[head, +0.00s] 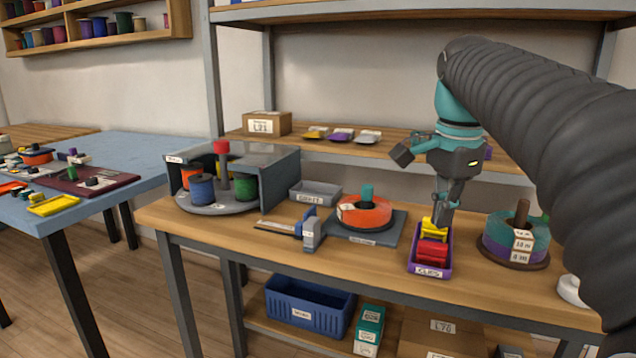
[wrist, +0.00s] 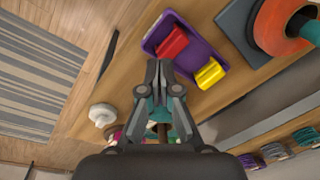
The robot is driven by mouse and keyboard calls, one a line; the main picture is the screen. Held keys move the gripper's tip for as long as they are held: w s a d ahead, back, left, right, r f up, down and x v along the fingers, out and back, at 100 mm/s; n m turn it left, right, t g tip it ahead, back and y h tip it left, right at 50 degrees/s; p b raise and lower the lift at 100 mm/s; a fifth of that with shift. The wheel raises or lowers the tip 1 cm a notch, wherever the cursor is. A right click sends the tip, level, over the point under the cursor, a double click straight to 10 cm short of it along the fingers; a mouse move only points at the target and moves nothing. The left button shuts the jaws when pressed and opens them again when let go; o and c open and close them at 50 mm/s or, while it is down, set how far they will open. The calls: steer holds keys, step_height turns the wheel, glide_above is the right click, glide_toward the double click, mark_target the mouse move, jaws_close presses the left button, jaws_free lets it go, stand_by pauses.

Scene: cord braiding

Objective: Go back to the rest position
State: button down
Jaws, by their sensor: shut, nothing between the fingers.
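My gripper (head: 442,218) is shut and empty, pointing down just over the far end of the purple clips tray (head: 416,267). In the wrist view my gripper's closed fingertips (wrist: 158,68) show beside the tray's edge (wrist: 208,40). A yellow clip (head: 431,231) and red clips (head: 432,252) lie in the tray. In the wrist view the red clip (wrist: 172,43) and yellow clip (wrist: 209,73) lie apart from the fingers. I cannot tell the exact height of the fingertips above the tray.
An orange-red cord coil (head: 363,213) on a grey base stands left of the tray, and a teal coil stand (head: 516,238) right. A spool carousel (head: 218,203) stands further left. A shelf (head: 365,149) runs behind my arm. The blue table (head: 115,160) is far left.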

steer(key=s+a+f+n+t, duration=0.2)
steer(key=s+f+n, duration=0.5)
steer(key=s+f, duration=0.2)
steer(key=s+a+f+n+t, duration=0.2)
steer(key=s+f+n, duration=0.5)
steer(key=s+f, duration=0.2)
step_height(320, 180, down, 2)
steer(key=shift+f, duration=0.2)
steer(key=shift+a, duration=0.1)
